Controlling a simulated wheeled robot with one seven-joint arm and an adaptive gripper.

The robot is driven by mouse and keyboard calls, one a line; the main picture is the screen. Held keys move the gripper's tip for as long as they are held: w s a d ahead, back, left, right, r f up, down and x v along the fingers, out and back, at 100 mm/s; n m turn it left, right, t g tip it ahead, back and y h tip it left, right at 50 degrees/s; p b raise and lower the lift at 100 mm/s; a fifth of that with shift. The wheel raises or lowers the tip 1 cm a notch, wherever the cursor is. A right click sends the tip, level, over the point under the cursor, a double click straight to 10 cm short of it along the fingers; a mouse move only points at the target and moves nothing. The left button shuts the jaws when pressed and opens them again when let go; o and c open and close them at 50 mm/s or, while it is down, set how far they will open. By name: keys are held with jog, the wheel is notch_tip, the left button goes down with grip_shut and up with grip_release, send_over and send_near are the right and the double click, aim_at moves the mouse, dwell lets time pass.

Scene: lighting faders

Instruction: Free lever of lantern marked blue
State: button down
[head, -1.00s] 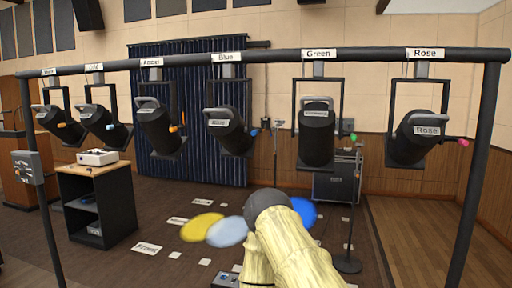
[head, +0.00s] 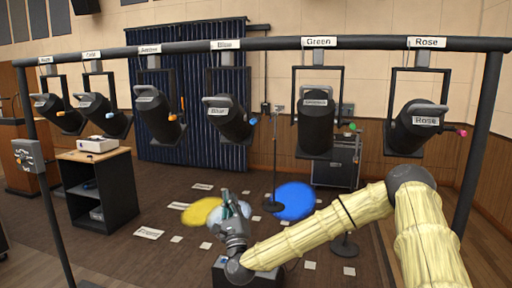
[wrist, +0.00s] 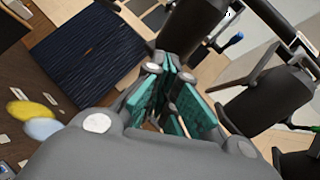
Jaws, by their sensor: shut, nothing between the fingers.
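The lantern marked Blue (head: 230,124) is a black can hanging in a yoke from the overhead bar, tilted, under a Blue tag (head: 225,45). Its small blue lever (head: 252,120) sticks out on its right side.
Green (head: 316,125) and Rose (head: 415,128) lanterns hang to the right, Amber (head: 158,118) and others to the left. The bar's posts, a cabinet (head: 95,190) and a stand (head: 344,245) border the floor. Coloured light spots (head: 293,202) lie on the floor.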

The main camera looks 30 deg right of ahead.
aim_at(254, 120)
jog(key=s+d+r+m+g+h, duration=0.2)
jog(key=s+d+r+m+h, duration=0.1)
jog(key=d+r+m+h, duration=0.5)
jog(key=shift+d, duration=0.15)
jog(key=shift+r, duration=0.2)
jog(key=a+r+p+x, duration=0.1)
jog(key=p+x, duration=0.5)
jog(key=x, duration=0.6)
jog(key=shift+s+a+r, duration=0.15)
jog(key=shift+s+r, duration=0.05)
jog(key=shift+r, duration=0.4)
jog(key=shift+a, duration=0.15)
